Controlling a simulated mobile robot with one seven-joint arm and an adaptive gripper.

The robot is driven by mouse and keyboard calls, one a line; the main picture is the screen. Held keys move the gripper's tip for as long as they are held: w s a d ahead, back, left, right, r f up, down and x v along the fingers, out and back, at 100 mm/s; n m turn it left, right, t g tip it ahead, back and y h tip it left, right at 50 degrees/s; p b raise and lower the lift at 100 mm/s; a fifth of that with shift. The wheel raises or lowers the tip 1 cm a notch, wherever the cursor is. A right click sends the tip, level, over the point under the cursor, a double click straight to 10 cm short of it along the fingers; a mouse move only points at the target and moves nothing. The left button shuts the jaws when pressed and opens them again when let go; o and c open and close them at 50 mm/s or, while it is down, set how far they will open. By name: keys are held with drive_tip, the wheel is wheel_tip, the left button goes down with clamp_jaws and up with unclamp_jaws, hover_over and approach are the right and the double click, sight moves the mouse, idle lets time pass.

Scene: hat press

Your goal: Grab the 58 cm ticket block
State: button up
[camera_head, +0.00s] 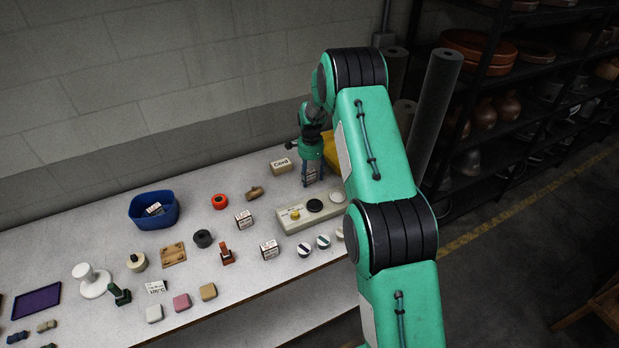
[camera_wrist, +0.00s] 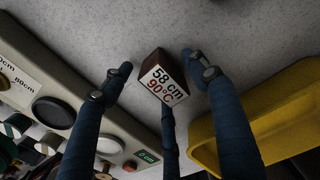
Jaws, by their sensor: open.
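The 58 cm ticket block (camera_wrist: 151,67) is a small dark brown block with a white label reading "58 cm" in black and "90°C" in red. In the wrist view it stands on the grey table between the fingers of my gripper (camera_wrist: 157,66). The fingers are open, with one at each side and another below; gaps show between the side fingers and the block. In the head view my gripper (camera_head: 311,166) is low over the back right of the table, and its fingers partly hide the block.
A beige control panel (camera_head: 296,227) with round buttons lies close in front, and a yellow bin (camera_wrist: 282,116) stands close on the other side. A "Cord" box (camera_head: 281,166) is just left. Similar labelled blocks (camera_head: 244,219) and (camera_head: 269,249) stand farther left, with a blue bin (camera_head: 153,221) beyond.

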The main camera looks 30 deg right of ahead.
sight(311, 173)
drive_tip(key=c, duration=1.3)
drive_tip(key=shift+o, duration=0.2)
drive_tip(key=shift+r, duration=0.15)
wheel_tip(311, 173, up, 10)
drive_tip(key=shift+f+p, duration=0.1)
drive_tip(key=shift+p, duration=0.45)
